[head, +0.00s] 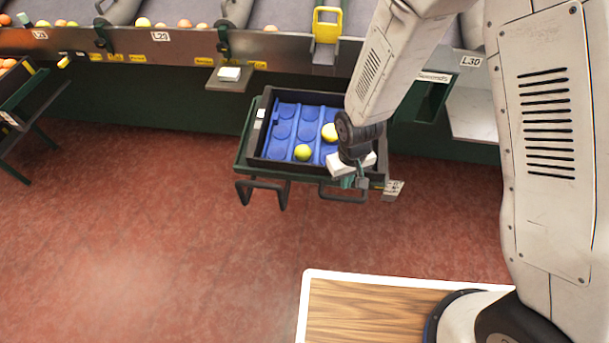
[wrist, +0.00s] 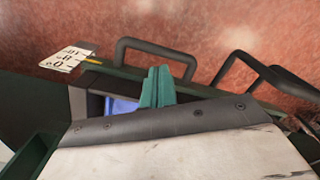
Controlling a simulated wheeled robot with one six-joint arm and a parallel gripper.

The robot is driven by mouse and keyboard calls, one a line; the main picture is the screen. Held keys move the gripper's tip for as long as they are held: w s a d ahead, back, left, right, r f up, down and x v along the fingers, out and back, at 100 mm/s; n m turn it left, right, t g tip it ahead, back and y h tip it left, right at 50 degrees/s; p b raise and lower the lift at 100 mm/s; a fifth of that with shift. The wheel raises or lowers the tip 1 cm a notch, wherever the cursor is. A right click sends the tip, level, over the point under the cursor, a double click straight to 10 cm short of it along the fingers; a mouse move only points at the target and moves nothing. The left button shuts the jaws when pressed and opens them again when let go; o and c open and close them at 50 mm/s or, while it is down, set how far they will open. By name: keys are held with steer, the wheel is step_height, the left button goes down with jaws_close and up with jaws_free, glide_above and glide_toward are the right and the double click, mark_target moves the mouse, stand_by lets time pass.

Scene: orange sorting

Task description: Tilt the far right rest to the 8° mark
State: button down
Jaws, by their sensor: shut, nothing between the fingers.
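The right-hand rest (head: 240,165) is a dark green stand with loop handles (head: 262,190) on its front. It carries a dark crate (head: 256,152) with a blue cupped liner and two yellowish fruits. A small white scale card (head: 394,188) is at its front right corner. In the wrist view the card (wrist: 68,60) has a few marks, apparently including an 8, with a yellow pointer (wrist: 91,61) beside it; the exact reading is unclear. My gripper (head: 362,183) is over the rest's front right part, its green fingers (wrist: 157,86) shut and empty. Contact with the rest cannot be told.
Another stand with orange fruit (head: 18,85) is at the left edge. The sorting line (head: 160,45) with labelled lanes and a yellow handle (head: 326,25) runs behind. A small shelf with a white block (head: 229,74) sticks out.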

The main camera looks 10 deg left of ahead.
step_height(320, 180, up, 4)
stand_by(0.5)
stand_by(0.4)
steer(key=s+d+r+m, duration=0.2)
steer(key=s+d+r, duration=0.4)
steer(key=r, duration=0.5)
steer(key=s+d+r+m+t, duration=0.1)
steer(key=s+d+r, duration=0.6)
steer(key=r, duration=0.4)
steer(key=s+d+r+m, duration=0.2)
steer(key=s+d+r, duration=0.4)
steer(key=r, duration=0.5)
steer(key=shift+s+d+r+m, duration=0.2)
steer(key=shift+s+d+m, duration=0.1)
steer(key=shift+d, duration=0.65)
